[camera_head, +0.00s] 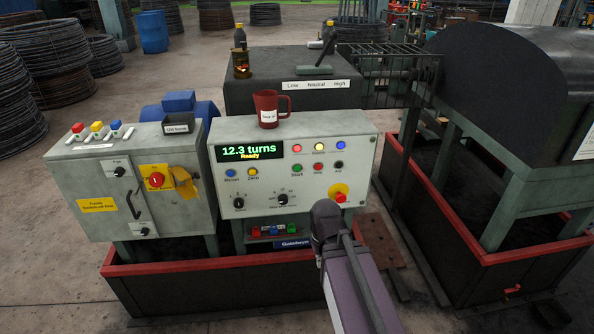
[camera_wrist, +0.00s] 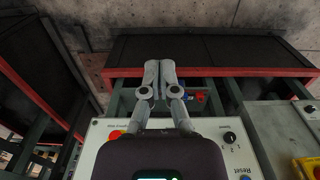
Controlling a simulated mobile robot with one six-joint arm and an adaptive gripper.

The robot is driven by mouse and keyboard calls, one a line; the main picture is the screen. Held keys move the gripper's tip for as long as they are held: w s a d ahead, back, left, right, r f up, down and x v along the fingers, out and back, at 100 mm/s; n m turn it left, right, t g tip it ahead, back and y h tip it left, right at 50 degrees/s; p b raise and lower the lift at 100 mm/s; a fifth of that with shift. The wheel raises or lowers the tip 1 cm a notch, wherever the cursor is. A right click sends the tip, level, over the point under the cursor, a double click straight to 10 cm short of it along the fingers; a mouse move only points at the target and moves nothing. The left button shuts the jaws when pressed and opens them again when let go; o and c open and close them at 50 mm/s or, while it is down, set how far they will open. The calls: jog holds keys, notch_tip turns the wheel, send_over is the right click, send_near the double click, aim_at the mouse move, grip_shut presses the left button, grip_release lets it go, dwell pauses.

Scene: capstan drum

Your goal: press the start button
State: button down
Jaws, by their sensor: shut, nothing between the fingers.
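The green start button (camera_head: 297,168), labelled "Start", is on the sloped face of the grey control panel (camera_head: 230,205) in the head view. The panel's display (camera_head: 250,151) reads "12.3 turns" and "Ready". My gripper (camera_wrist: 160,62) is shut and empty in the wrist view, its two fingers together. The panel (camera_wrist: 95,160) shows there upside down at the bottom, partly behind my gripper body, and the start button does not show. In the head view my arm stands at lower centre, in front of the panel's right edge; I cannot make out the fingertips there.
A red emergency button (camera_head: 340,197) sits on yellow at the panel's lower right. A red mug (camera_head: 268,108) stands on top at the back. A grey cabinet (camera_head: 75,180) is at left. Red-rimmed trays (camera_head: 428,192) surround the machine bases. A dark drum housing (camera_head: 510,70) stands at right.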

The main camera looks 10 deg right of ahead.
aim_at(297, 169)
jog(key=w+r+n+t+h+b, duration=0.1)
jog(key=w+n, duration=0.5)
jog(key=w, duration=0.8)
jog(key=w+r+n+t+h+b, duration=0.2)
jog(key=w+n+t+h+b, duration=0.2)
jog(key=w+t, duration=0.4)
jog(key=shift+w+a+r+n+h, duration=0.2)
jog(key=shift+w+a+n+h, duration=0.55)
jog(key=shift+w, duration=2.75)
jog(key=shift+w+d+n, duration=0.1)
jog(key=shift+d+n, duration=0.25)
jog(key=shift+w+d, duration=0.15)
jog(key=shift+w, duration=4.1)
